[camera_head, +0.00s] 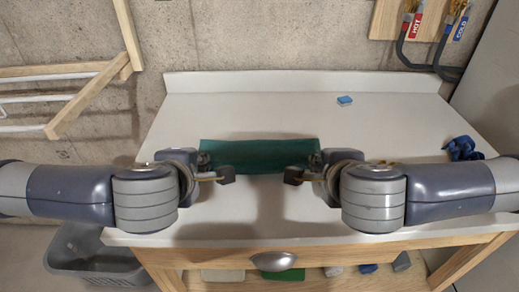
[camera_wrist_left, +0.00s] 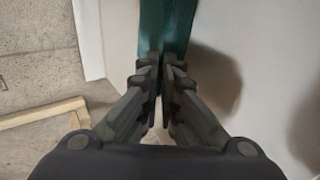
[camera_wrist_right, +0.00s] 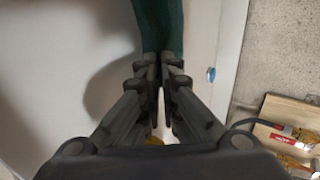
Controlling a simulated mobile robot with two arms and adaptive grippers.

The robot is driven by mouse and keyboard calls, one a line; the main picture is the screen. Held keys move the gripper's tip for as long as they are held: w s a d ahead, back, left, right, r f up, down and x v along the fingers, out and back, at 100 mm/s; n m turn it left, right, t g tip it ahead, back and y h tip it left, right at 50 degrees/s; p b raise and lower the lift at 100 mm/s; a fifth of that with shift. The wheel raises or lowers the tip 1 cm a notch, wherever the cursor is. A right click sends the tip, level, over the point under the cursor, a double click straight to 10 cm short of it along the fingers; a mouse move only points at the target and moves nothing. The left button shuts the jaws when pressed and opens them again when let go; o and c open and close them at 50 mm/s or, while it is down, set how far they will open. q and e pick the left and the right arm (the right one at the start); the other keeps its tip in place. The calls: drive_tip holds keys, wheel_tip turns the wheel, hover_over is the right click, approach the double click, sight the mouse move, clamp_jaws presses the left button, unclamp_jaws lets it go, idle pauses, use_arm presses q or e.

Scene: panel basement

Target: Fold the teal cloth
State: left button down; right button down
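The teal cloth (camera_head: 260,154) shows as a wide, short strip above the white worktop, between my two grippers. My left gripper (camera_head: 226,175) is at the cloth's near left corner, and my right gripper (camera_head: 293,176) is at its near right corner. In the left wrist view the fingers (camera_wrist_left: 160,78) are closed together with the cloth (camera_wrist_left: 165,25) running in between the tips. In the right wrist view the fingers (camera_wrist_right: 159,72) are likewise closed on the cloth (camera_wrist_right: 160,22). Shadows lie on the worktop below the grippers. The fingers hide the gripped edges.
The white worktop (camera_head: 240,100) is mostly clear. A blue sponge (camera_head: 345,100) lies at the back, and a dark blue crumpled item (camera_head: 462,148) lies at the right. A grey basket (camera_head: 90,262) stands on the floor at left. A wooden rack (camera_head: 95,95) is near the wall.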

use_arm(q)
drive_tip(key=c, duration=1.5)
unclamp_jaws()
use_arm(e)
drive_tip(key=c, duration=1.5)
unclamp_jaws()
